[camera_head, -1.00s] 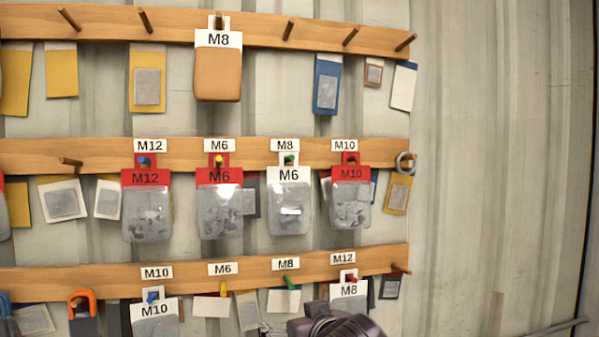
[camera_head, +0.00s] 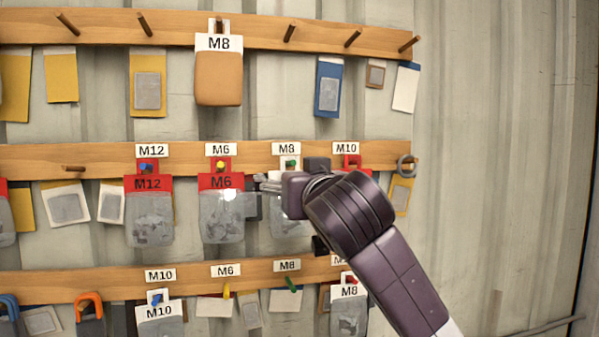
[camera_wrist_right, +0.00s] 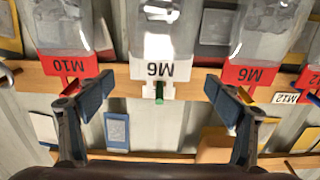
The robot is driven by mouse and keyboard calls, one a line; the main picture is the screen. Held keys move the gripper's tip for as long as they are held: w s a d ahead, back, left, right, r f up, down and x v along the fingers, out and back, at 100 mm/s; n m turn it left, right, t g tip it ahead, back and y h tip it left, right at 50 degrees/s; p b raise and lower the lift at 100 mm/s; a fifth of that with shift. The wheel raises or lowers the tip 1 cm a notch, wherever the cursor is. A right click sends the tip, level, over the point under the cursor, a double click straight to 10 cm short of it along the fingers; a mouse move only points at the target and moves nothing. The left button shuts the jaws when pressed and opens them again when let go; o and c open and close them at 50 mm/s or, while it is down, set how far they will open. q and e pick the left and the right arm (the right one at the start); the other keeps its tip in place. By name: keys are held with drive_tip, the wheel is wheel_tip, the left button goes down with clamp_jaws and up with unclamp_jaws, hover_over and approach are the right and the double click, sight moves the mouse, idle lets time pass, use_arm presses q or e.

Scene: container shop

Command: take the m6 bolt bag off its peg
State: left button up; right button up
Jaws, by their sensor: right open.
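Two bags read M6. The red-topped M6 bag (camera_head: 222,218) hangs on a yellow peg under an M6 rail label; it also shows in the right wrist view (camera_wrist_right: 250,73). The white-topped M6 bag (camera_wrist_right: 157,70) hangs on a green peg (camera_wrist_right: 159,92) under an M8 rail label; in the head view my right gripper and arm mostly cover it (camera_head: 285,228). My right gripper (camera_head: 285,178) is in front of its top. In the right wrist view, which is upside down, the open fingers (camera_wrist_right: 160,98) stand either side of its tag, apart from it. My left gripper is not in view.
A red M10 bag (camera_wrist_right: 62,62) hangs close beside the left finger in the wrist view. A red M12 bag (camera_head: 149,215) hangs further left in the head view. Wooden rails with pegs run above (camera_head: 110,28) and below (camera_head: 120,285). Bare wall lies to the right.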

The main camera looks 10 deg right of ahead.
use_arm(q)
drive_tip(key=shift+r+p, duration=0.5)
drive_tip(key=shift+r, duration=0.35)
use_arm(e)
drive_tip(key=w, duration=0.2)
drive_tip(key=shift+w, duration=0.4)
drive_tip(key=shift+c, duration=0.4)
drive_tip(key=c, duration=1.2)
drive_tip(key=shift+r, duration=0.3)
drive_tip(key=shift+c, duration=0.2)
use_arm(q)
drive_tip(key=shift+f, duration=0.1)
use_arm(e)
drive_tip(key=shift+s, duration=0.15)
use_arm(q)
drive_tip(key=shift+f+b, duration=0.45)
drive_tip(key=shift+b, duration=0.05)
use_arm(e)
drive_tip(key=shift+s+r, duration=0.15)
drive_tip(key=shift+s, duration=0.95)
drive_tip(key=shift+s+r, duration=0.1)
drive_tip(key=shift+s, duration=0.95)
